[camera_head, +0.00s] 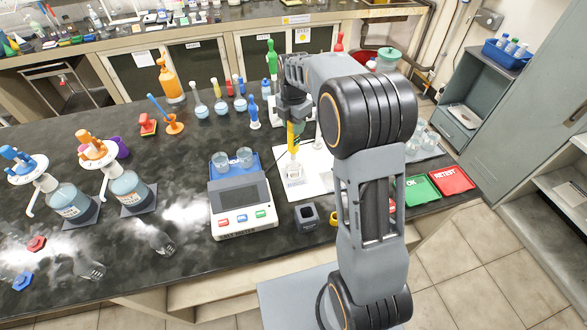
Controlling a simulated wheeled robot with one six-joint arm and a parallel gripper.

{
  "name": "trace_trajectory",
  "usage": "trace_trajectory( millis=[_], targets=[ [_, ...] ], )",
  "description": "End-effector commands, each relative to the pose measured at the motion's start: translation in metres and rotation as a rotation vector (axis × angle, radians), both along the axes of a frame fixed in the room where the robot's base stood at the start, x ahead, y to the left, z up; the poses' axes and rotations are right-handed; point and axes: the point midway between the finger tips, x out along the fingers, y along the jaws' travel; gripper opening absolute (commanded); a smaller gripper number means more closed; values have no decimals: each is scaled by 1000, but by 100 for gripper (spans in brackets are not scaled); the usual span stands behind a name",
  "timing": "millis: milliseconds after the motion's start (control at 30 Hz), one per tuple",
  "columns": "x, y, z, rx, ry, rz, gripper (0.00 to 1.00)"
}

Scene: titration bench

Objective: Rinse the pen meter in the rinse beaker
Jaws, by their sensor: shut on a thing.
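My gripper (292,116) is shut on the yellow pen meter (291,138) and holds it upright, pointing down. A small clear beaker (294,178), which looks like the rinse beaker, stands on a white sheet (313,186) just below it. The meter's thin lower end lines up with the beaker's mouth. At this size I cannot tell whether the tip is inside the beaker or just above it. My arm hides part of the bench to the right.
A balance-like instrument (240,195) with two glass dishes stands left of the beaker. A dark square holder (306,217) sits in front. Flasks and bottles (221,106) stand behind. Green (421,188) and red (451,181) trays lie to the right.

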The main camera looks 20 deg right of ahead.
Motion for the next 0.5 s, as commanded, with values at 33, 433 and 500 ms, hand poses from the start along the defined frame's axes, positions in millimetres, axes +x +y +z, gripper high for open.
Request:
trace_trajectory(
  millis=[33, 433, 500],
  targets=[
    [0, 0, 0, 0, 0, 0, 0],
    [0, 0, 18, 0, -1, 0, 0],
    [0, 0, 23, 0, -1, 0, 0]
  ],
)
